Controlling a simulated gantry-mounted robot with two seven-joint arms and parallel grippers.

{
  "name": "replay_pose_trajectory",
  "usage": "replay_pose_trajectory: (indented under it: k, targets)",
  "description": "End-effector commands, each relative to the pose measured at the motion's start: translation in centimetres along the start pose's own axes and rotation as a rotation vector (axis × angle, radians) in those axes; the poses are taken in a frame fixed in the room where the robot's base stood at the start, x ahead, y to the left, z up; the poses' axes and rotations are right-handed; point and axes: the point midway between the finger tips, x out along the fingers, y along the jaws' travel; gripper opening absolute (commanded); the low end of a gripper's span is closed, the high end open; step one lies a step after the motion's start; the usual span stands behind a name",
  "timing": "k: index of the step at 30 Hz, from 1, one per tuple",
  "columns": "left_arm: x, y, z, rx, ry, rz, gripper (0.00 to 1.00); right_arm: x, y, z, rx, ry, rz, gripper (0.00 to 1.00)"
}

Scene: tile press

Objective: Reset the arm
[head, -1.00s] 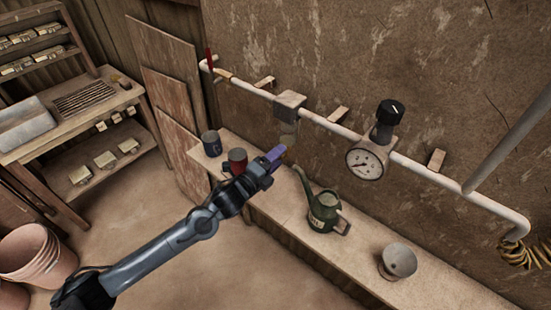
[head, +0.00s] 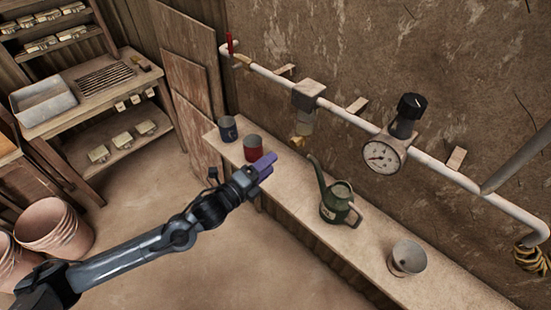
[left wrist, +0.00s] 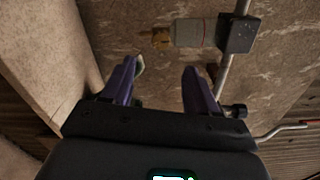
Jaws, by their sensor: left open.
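My left gripper (head: 264,166) reaches in from the lower left in the head view. Its purple fingertips are in the air in front of the bench, close to the red mug in the picture. In the left wrist view the two purple fingers (left wrist: 160,85) stand apart with nothing between them. Beyond them show the grey filter body with its brass end (left wrist: 161,38) and the dark block on the pipe (left wrist: 238,34). My right gripper is not in view.
The narrow bench (head: 300,196) holds a blue mug (head: 228,129), a red mug (head: 253,147), a green watering can (head: 336,205) and a grey pot (head: 405,259). Above runs a white pipe (head: 345,115) with a gauge (head: 382,156) and black knob (head: 411,105). Terracotta pots (head: 52,231) stand at left.

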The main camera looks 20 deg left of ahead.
Motion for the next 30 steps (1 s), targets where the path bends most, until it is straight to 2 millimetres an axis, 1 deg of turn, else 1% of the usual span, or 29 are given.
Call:
replay_pose_trajectory:
  k: [1, 5, 17, 20, 21, 23, 25, 26, 27, 29, 30]
  targets:
    - [-0.4, 0.0, 0.0, 0.001, 0.001, 0.0, 0.59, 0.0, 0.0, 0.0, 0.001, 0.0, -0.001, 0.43]
    - [-0.8, 0.0, 0.0, 0.0, 0.0, 0.0, 0.59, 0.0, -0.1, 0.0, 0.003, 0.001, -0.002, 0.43]
    - [-0.8, 0.0, 0.0, 0.0, 0.0, -0.001, 0.59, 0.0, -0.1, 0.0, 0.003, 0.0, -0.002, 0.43]
    - [-1.1, 0.5, -0.2, -0.004, 0.003, 0.009, 0.59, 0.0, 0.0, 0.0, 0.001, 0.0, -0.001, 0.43]
    - [-1.3, 1.1, -0.5, -0.009, 0.005, 0.018, 0.59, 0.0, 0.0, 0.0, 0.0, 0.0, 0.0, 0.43]
    - [-1.8, 2.3, -1.4, -0.029, 0.011, 0.038, 0.59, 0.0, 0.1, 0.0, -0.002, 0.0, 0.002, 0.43]
    - [-2.6, 4.2, -3.0, -0.078, 0.016, 0.068, 0.59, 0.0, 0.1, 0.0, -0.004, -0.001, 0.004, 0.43]
    - [-3.1, 5.0, -3.9, -0.111, 0.016, 0.08, 0.59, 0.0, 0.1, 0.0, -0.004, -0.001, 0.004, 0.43]
    - [-3.8, 5.8, -5.3, -0.161, 0.014, 0.09, 0.59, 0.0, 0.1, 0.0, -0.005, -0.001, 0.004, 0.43]
    - [-5.2, 6.6, -7.6, -0.252, 0.008, 0.107, 0.59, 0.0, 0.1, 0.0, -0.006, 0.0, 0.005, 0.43]
    - [-6.2, 7.2, -9.0, -0.321, -0.007, 0.135, 0.59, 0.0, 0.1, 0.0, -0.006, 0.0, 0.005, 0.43]
